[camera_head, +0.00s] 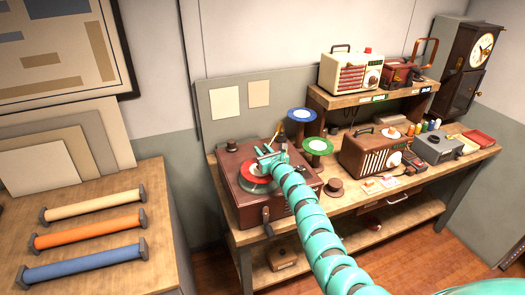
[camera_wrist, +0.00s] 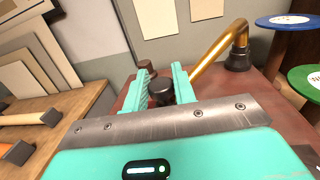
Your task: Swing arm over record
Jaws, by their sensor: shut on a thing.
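The record player (camera_head: 248,212) is a brown-red box on the bench. The brass swing arm (camera_head: 279,128) shows just behind my gripper; in the wrist view the brass arm (camera_wrist: 212,50) runs from a dark base (camera_wrist: 238,61) at right down toward my fingers. My gripper (camera_wrist: 162,78) is shut on the arm's dark end piece (camera_wrist: 160,94), which sits between the two teal fingers. The record is hidden in the wrist view. Whether the end piece is above the record is unclear.
A blue-rimmed disc (camera_head: 302,115) and a green-rimmed disc (camera_head: 318,147) stand close to the player's right. A crank (camera_head: 268,222) projects at its front. A dark knob (camera_head: 231,145) is at its back corner. Radios and small goods crowd the bench rightward.

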